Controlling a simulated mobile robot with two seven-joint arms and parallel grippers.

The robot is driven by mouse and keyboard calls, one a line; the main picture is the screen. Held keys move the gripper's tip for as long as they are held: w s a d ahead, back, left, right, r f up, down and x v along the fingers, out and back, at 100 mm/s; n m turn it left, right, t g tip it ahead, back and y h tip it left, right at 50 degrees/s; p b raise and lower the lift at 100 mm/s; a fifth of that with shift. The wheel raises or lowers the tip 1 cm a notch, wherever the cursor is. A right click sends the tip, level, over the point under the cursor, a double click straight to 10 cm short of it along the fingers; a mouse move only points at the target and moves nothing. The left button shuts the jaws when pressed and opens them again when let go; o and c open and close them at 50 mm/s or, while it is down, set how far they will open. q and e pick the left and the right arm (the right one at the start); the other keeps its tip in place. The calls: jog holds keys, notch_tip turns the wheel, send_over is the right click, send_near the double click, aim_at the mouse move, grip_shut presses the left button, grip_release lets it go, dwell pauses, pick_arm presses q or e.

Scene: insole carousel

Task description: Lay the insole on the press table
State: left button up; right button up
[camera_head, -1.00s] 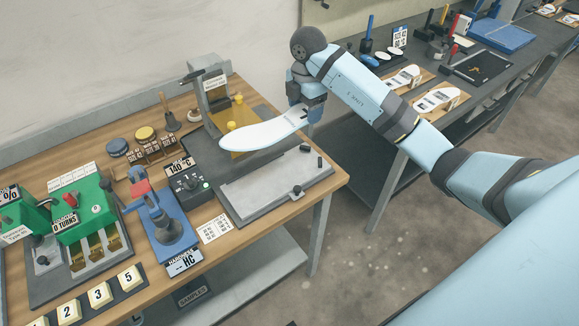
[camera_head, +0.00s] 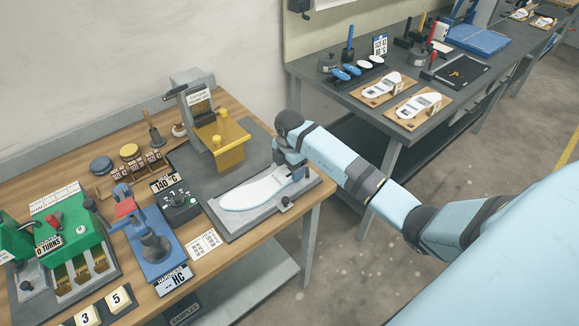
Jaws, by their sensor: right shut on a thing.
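The white insole (camera_head: 252,192) is long and flat, and it lies over the light grey plate of the press table (camera_head: 236,226) on the wooden bench. Whether it fully touches the plate I cannot tell. My right gripper (camera_head: 297,176) is shut on the insole's right end, at the plate's right side. Its fingertips are partly hidden by its own body. The press's yellow plate (camera_head: 222,143) stands behind the insole. My left gripper is not in view.
A control box (camera_head: 180,208) with a 140 °C sign stands left of the press. A blue hardness tester (camera_head: 155,246) and a green machine (camera_head: 67,242) stand farther left. A dark bench (camera_head: 336,89) with insoles on wooden boards is behind my right arm.

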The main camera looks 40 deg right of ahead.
jog(key=shift+f, duration=0.2)
jog(key=o, duration=0.9)
jog(key=shift+r, duration=0.15)
